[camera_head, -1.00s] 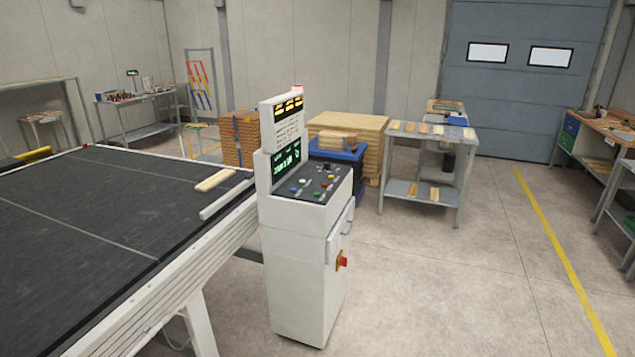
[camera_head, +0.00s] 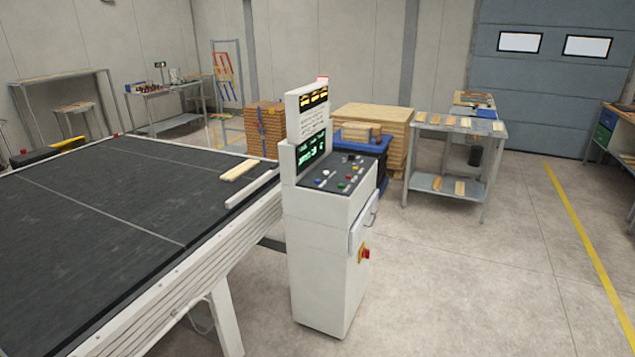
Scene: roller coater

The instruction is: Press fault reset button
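The white control cabinet (camera_head: 318,265) stands in the middle of the view at the right end of the conveyor. Its sloped dark button panel (camera_head: 338,175) carries several small coloured buttons, among them white, red, green and yellow ones. Which of them is the fault reset button is too small to tell. A green-lit screen (camera_head: 311,150) sits upright behind the panel, with an amber display (camera_head: 313,97) above it. A red knob on a yellow plate (camera_head: 364,254) is on the cabinet's right side. My gripper is not in view.
The dark conveyor belt (camera_head: 100,220) fills the left, with a wooden board (camera_head: 240,169) on it. A table with wood pieces (camera_head: 435,126) stands behind right, near stacked boards (camera_head: 375,112). The floor (camera_head: 470,290) right of the cabinet is clear.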

